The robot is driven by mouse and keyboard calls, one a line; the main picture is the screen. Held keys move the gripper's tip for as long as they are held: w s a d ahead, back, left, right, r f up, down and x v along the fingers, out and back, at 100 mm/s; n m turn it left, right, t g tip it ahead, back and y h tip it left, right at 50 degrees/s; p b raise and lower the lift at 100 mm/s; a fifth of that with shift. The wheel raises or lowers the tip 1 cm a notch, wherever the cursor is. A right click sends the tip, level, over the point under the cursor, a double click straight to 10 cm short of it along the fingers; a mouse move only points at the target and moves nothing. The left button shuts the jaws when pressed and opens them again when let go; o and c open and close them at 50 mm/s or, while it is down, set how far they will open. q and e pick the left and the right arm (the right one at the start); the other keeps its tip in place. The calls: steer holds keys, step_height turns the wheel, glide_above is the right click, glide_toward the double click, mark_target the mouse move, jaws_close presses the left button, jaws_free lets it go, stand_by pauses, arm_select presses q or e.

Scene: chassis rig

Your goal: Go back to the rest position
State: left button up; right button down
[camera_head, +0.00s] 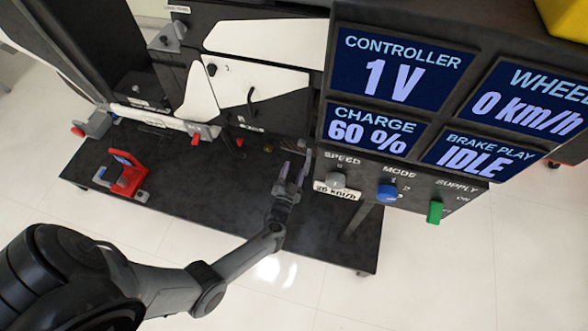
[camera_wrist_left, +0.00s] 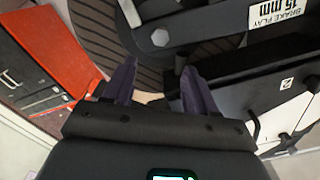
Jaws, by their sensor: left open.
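My left gripper (camera_head: 292,174) is at the middle of the rig, just left of the control panel's lower edge. Its two fingers are apart, with nothing visible between them. In the left wrist view, the open fingers (camera_wrist_left: 158,80) point toward dark rig parts and a label reading "BRAKE PLAY 15 mm" (camera_wrist_left: 276,14). My right gripper is not in view.
The control panel (camera_head: 345,207) with a grey knob, a blue knob (camera_head: 387,192) and a green switch (camera_head: 435,211) stands close on the right. A red clamp-like part (camera_head: 128,178) sits on the dark base plate (camera_head: 215,215). Pale floor (camera_head: 440,270) is free in front.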

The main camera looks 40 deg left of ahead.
arm_select(q)
steer(key=s+a+r+m+h+p, duration=0.1)
steer(key=s+a+r+m+p, duration=0.1)
steer(key=s+r+p, duration=0.9)
steer(key=s+d+r+g+h+p, duration=0.2)
steer(key=d+r+p, duration=0.2)
steer(key=r, duration=0.4)
steer(key=s+d+r+g+h+p, duration=0.1)
steer(key=d+r+g+h+p, duration=0.25)
steer(key=r, duration=0.55)
steer(key=s+d+r+g+h+p, duration=0.2)
steer(key=d+r+p, duration=0.25)
steer(key=r, duration=0.35)
steer(key=s+d+r+g, duration=0.2)
steer(key=s+r+g, duration=0.25)
steer(key=s, duration=0.45)
step_height(320, 180, up, 37)
steer(key=n+p, duration=0.1)
steer(key=p, duration=3.6)
steer(key=shift+w+r+g+p, duration=0.15)
steer(key=shift+g+p, duration=0.15)
